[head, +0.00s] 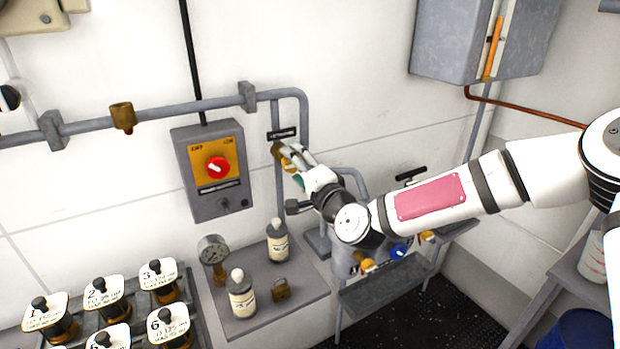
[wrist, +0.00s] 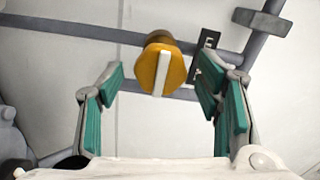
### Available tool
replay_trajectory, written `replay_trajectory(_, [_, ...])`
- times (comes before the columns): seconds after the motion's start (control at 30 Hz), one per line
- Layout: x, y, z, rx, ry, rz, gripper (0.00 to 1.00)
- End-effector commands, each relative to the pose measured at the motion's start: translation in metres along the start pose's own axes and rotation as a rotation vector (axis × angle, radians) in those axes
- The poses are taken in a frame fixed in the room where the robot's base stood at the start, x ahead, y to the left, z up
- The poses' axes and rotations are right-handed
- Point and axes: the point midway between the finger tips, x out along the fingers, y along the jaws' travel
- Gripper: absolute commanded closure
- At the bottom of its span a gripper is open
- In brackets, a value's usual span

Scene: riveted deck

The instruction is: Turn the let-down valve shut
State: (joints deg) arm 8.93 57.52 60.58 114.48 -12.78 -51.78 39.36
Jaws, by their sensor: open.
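The let-down valve is a round yellow knob (wrist: 162,68) with a white bar across its face, on a brass body. In the wrist view the bar stands nearly upright, leaning slightly. In the head view the valve (head: 277,151) shows as a small brass and yellow patch below a black label (head: 282,133), partly hidden by my gripper. My gripper (wrist: 158,86) is open, with its green-padded fingers to the left and right of the knob in the wrist view. I see no contact with the knob. In the head view my gripper (head: 293,168) is close to the valve.
A grey switch box (head: 212,200) with a red knob is left of the valve. Grey pipes (head: 180,110) run along the wall. Below are a shelf (head: 262,317) with bottles, a gauge and a padlock, and numbered jars (head: 105,297). A grey cabinet (head: 450,45) hangs upper right.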

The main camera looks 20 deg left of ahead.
Motion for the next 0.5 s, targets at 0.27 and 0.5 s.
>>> replay_trajectory(0.27, [-0.057,0.0,-0.002,-0.002,0.002,0.002,0.41])
replay_trajectory(0.5, [-0.093,0.0,-0.001,-0.001,0.002,0.0,0.41])
